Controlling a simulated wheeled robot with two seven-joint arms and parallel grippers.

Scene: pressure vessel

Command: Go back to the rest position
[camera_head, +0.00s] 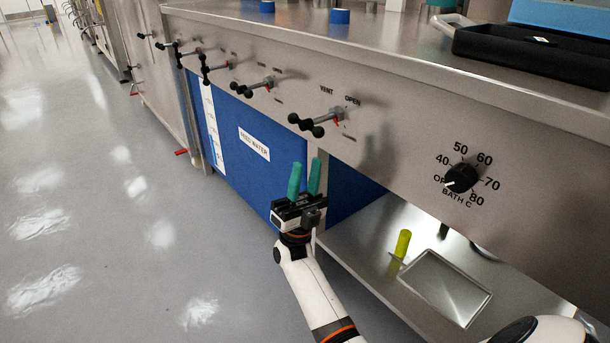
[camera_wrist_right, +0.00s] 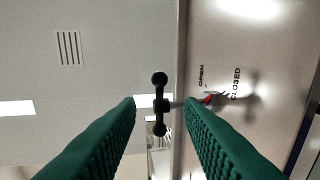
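My right gripper (camera_head: 305,177) has green fingers standing apart with nothing between them. It points up, just below a valve handle (camera_head: 318,123) with two black knobs on the steel front panel, near the words VENT and OPEN. In the right wrist view my right gripper (camera_wrist_right: 160,103) shows both green fingers spread. A black-knobbed handle (camera_wrist_right: 160,104) appears in the gap beyond them, with a red pointer near the words OPEN and CLOSED. The fingers do not appear to hold it. My left gripper is not in view.
More valve handles (camera_head: 252,88) stick out along the panel to the left. A bath dial (camera_head: 461,178) is at the right. A blue tank (camera_head: 251,150) and a lower shelf with a yellow-green cylinder (camera_head: 402,243) lie beneath. Open floor (camera_head: 120,220) is at the left.

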